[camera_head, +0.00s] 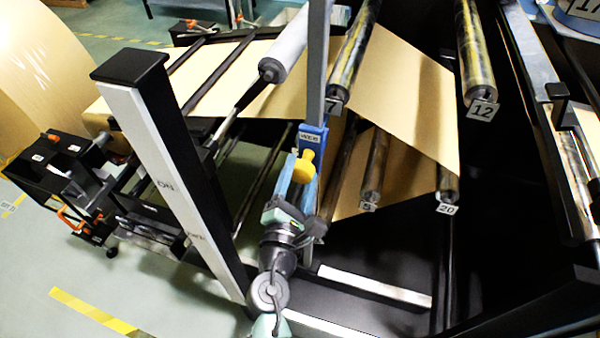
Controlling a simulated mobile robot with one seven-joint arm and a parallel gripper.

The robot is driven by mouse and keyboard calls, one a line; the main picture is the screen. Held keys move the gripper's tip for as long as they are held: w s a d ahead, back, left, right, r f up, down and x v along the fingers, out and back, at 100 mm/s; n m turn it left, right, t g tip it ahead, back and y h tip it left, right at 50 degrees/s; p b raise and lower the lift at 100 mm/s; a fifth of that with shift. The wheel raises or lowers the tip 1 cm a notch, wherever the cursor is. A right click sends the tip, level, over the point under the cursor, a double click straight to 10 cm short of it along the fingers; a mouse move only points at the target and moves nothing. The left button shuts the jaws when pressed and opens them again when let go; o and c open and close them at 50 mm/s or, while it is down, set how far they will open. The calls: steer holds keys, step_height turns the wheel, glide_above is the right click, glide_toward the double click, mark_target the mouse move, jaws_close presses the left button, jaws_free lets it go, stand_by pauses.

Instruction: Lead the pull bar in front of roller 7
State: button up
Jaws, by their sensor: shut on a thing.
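Roller 7 (350,50) is a shiny metal roller at the top centre, with a "7" tag on its near end. The pull bar (317,70) is a long grey bar rising out of the top of the view, with a labelled blue block and a yellow knob at its lower end. My gripper (303,185) is below the knob and shut on this lower end; its fingertips are partly hidden. In the picture the bar runs just left of roller 7's tagged end. I cannot tell the depth gap between them.
Brown paper (405,85) runs behind roller 7 and down past roller 12 (474,50) toward roller 20 (447,190). A white roller (284,50) lies left of the bar. A black-topped white post (170,180) stands at left. Open floor (50,250) lies at lower left.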

jaws_close()
